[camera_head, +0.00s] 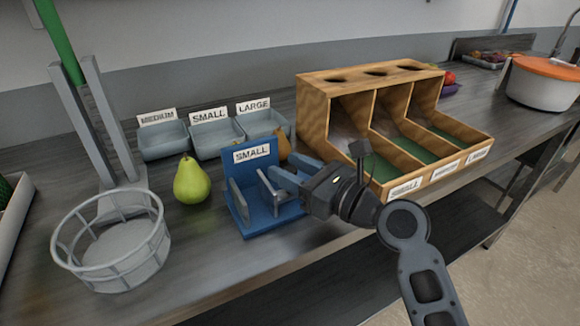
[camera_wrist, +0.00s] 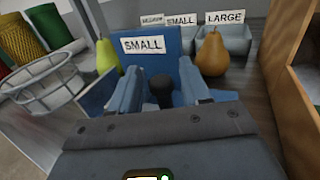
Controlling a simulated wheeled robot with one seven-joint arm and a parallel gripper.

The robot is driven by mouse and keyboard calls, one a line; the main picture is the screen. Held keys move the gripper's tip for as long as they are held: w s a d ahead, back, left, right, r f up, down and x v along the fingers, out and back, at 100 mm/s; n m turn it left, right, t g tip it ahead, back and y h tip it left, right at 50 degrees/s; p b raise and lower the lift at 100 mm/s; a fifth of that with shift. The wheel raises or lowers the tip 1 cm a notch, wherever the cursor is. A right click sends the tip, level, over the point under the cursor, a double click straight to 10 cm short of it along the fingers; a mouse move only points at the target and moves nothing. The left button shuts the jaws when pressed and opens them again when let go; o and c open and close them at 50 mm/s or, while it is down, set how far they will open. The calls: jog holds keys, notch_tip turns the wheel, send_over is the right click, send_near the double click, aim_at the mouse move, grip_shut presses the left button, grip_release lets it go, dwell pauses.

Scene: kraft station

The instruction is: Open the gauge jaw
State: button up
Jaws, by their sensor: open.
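The gauge is a blue stand with a SMALL sign (camera_head: 252,153), standing near the front edge of the counter. Its upright jaw plates (camera_head: 238,197) rise from the blue base and have a gap between them. My gripper (camera_head: 284,174) reaches in from the right and is at the gauge's right side. In the wrist view my gripper (camera_wrist: 160,82) is open, with a dark round knob (camera_wrist: 160,90) between its blue fingers. I cannot tell whether the fingers touch it. The SMALL sign (camera_wrist: 143,44) stands just beyond. My gripper partly hides the gauge's right side.
A green pear (camera_head: 192,181) stands left of the gauge; a brown pear (camera_wrist: 212,55) stands behind it. Grey trays labelled MEDIUM, SMALL and LARGE (camera_head: 218,138) are at the back. A wooden sorter (camera_head: 312,110) stands close on the right, a wire basket (camera_head: 112,243) at left.

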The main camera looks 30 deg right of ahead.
jog(key=shift+w+a, duration=0.1)
jog(key=shift+w, duration=0.15)
grip_shut()
dwell(0.3)
jog(key=shift+r, duration=0.1)
